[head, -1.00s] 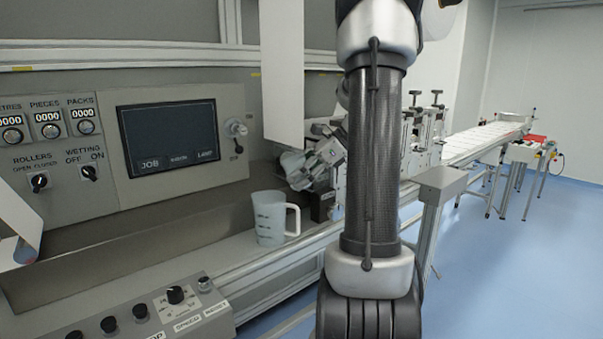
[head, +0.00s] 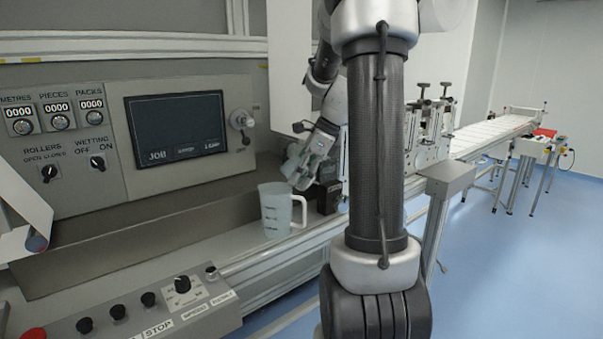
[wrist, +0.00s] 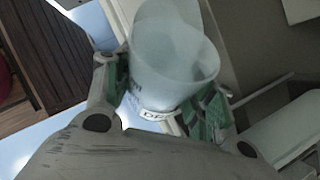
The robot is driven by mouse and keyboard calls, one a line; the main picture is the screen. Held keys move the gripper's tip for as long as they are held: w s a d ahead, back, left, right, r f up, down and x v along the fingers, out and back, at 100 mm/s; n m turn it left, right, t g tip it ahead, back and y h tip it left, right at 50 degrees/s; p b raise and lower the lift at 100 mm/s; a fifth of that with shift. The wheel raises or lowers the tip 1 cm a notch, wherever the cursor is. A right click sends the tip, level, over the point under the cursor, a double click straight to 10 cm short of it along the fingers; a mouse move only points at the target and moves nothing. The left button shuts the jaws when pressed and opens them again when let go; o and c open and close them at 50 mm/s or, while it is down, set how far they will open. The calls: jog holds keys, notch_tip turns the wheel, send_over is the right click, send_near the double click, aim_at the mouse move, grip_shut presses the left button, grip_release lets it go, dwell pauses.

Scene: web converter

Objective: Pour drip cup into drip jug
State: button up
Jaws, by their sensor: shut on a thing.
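The drip jug (head: 275,212), a pale translucent jug with dark marks and a handle on its right, stands upright on the ledge below the control panel. My gripper (head: 303,172) is above and slightly right of the jug's mouth, apart from it. It is shut on the drip cup (head: 292,163), a pale translucent cup partly hidden by the fingers. In the wrist view the cup (wrist: 170,75) sits between both green-padded fingers, its label partly covered. The cup looks tilted in the head view. I cannot see any liquid.
The control panel (head: 105,135) with its screen stands behind and left of the jug. A dark block (head: 328,197) is just right of the jug. A white hanging sheet (head: 288,65) is behind my gripper. A button box (head: 150,310) lies in front.

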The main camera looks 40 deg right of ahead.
jog(key=shift+f+g+h, duration=0.55)
jog(key=shift+g+h, duration=0.25)
jog(key=shift+h, duration=0.2)
jog(key=shift+r+g+h, duration=0.9)
jog(key=shift+g+h, duration=0.1)
jog(key=shift+h, duration=0.4)
jog(key=shift+w+a+r+g+h, duration=0.2)
jog(key=shift+r+g+h, duration=0.25)
jog(key=shift+g+h, duration=0.35)
jog(key=shift+w+a+r+g+h, duration=0.2)
jog(key=shift+r+g+h, duration=0.35)
jog(key=shift+h, duration=0.35)
jog(key=shift+f, duration=0.1)
